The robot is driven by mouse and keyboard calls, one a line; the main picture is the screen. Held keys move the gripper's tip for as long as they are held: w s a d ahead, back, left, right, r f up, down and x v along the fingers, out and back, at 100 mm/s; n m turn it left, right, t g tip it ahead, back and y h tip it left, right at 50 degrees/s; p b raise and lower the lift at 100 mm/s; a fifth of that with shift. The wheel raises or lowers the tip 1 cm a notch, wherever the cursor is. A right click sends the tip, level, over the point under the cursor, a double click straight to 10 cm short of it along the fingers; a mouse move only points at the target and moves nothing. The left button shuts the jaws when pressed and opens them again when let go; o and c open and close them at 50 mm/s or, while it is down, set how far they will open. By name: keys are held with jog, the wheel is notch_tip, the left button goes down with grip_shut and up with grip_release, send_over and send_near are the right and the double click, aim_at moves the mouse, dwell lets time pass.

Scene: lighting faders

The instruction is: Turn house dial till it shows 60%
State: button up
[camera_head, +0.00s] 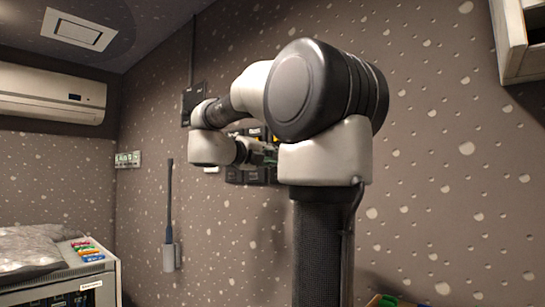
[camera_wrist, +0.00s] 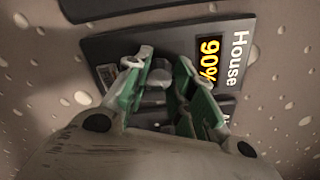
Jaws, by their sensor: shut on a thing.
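In the wrist view the House panel (camera_wrist: 228,28) is a dark wall plate, tilted in the picture, with the word "House" and a lit yellow display (camera_wrist: 209,60) reading 90%. A grey round dial (camera_wrist: 158,80) shows between the fingers of my gripper (camera_wrist: 161,75). The green-padded fingers are closed on the dial from both sides. The fingers hide part of the dial and panel. In the head view my gripper (camera_head: 262,155) is at the wall panel, mostly hidden behind my arm.
Another dark plate (camera_wrist: 95,8) lies beyond the House panel, and part of a further label shows below it. In the head view a wall cabinet (camera_head: 522,40) is at upper right. A counter with coloured items (camera_head: 85,250) stands at lower left.

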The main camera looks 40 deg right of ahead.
jog(key=n, duration=0.7)
jog(key=shift+f, duration=0.1)
jog(key=n, duration=0.8)
jog(key=shift+f, duration=0.1)
jog(key=n, duration=0.4)
jog(key=shift+s, duration=0.1)
jog(key=n, duration=0.3)
jog(key=shift+n, duration=0.4)
jog(key=n, duration=0.3)
jog(key=shift+s+n, duration=0.1)
jog(key=shift+n, duration=1.8)
jog(key=shift+f+n, duration=0.1)
jog(key=shift+n, duration=0.2)
